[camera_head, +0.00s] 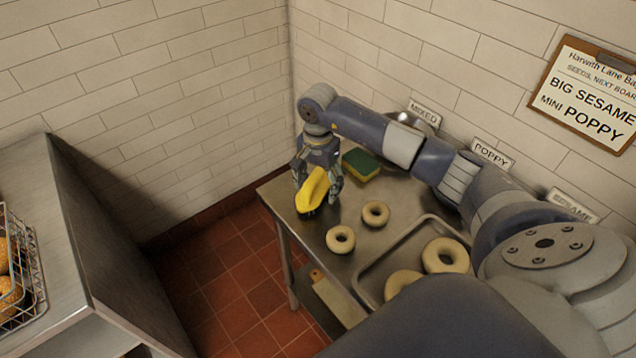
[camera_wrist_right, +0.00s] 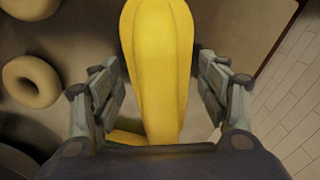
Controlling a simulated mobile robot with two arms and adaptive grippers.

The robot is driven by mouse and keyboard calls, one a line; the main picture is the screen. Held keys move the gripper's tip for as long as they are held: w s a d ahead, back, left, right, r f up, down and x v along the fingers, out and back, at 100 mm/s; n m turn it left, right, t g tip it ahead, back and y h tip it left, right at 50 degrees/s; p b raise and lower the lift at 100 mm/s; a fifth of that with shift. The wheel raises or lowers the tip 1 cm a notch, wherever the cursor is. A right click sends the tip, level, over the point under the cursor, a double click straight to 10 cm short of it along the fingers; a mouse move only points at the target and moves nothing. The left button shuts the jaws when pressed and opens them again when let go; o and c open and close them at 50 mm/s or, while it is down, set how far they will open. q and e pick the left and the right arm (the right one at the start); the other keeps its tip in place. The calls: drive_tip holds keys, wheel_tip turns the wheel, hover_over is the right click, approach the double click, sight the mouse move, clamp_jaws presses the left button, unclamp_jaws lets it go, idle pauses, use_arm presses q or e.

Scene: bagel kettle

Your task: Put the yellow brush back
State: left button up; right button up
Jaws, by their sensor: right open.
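The yellow brush (camera_head: 312,188) is at the left end of the metal table (camera_head: 285,200), close to its edge. My right gripper (camera_head: 318,190) points down over it with one finger on each side. In the right wrist view the brush (camera_wrist_right: 158,60) lies between the fingers of my right gripper (camera_wrist_right: 162,88), with a gap visible on both sides, so the gripper is open around it. The brush's underside is mostly hidden, and I cannot tell whether it rests on the table. My left gripper is out of view.
A green and yellow sponge (camera_head: 361,164) lies behind the gripper. Two dough rings (camera_head: 341,239) (camera_head: 376,214) lie on the table beside a tray (camera_head: 371,270) holding more rings. Labels, including a poppy sign (camera_head: 492,154), line the wall. A wire basket (camera_head: 22,262) stands on the left counter.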

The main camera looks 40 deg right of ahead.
wheel_tip(320, 180, up, 11)
drive_tip(key=b, duration=0.3)
drive_tip(key=shift+r, duration=0.5)
